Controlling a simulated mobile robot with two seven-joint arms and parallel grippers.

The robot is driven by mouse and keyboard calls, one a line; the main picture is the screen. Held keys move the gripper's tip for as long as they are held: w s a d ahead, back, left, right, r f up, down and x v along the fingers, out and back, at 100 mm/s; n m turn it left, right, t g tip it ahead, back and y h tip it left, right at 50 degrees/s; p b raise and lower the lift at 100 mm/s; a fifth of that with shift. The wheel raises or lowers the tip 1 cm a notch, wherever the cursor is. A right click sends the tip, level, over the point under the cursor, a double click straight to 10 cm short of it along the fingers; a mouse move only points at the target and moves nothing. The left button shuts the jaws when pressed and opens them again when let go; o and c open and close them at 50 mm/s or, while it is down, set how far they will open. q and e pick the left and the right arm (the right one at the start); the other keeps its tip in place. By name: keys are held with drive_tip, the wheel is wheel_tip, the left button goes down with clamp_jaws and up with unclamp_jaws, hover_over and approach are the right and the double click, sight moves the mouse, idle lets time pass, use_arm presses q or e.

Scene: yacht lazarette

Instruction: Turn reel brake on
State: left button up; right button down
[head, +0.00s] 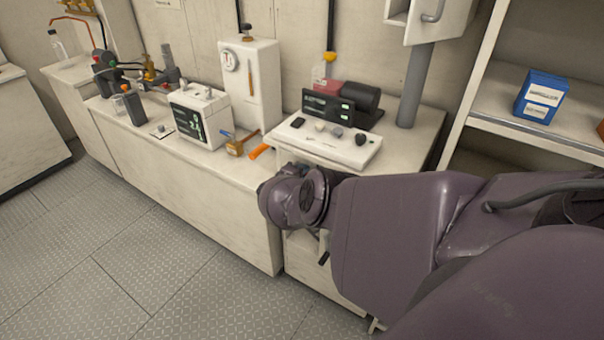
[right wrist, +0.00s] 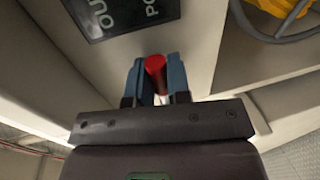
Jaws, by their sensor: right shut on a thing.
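In the right wrist view, my right gripper (right wrist: 157,80) is shut on a red, rounded knob-like part (right wrist: 155,66), with one blue-grey finger on each side. The red part stands against a pale surface, and I cannot tell for certain whether it is the reel brake or how it is set. A dark label plate (right wrist: 118,14) with white lettering, partly cut off, is just beyond it. In the head view, my right wrist reaches the counter front below a white console (head: 325,140); my own arm hides the fingertips and the red part. My left gripper is not in view.
A white box with a display (head: 200,118), an orange-handled item (head: 240,143) and a tall white unit (head: 250,85) stand on the counter left of the console. A shelf with a blue box (head: 540,97) is at right. The patterned floor (head: 130,260) is clear.

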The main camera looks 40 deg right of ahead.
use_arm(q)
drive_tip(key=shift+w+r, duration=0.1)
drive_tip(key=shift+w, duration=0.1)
use_arm(e)
drive_tip(key=shift+d, duration=0.1)
drive_tip(key=c, duration=1.1)
unclamp_jaws()
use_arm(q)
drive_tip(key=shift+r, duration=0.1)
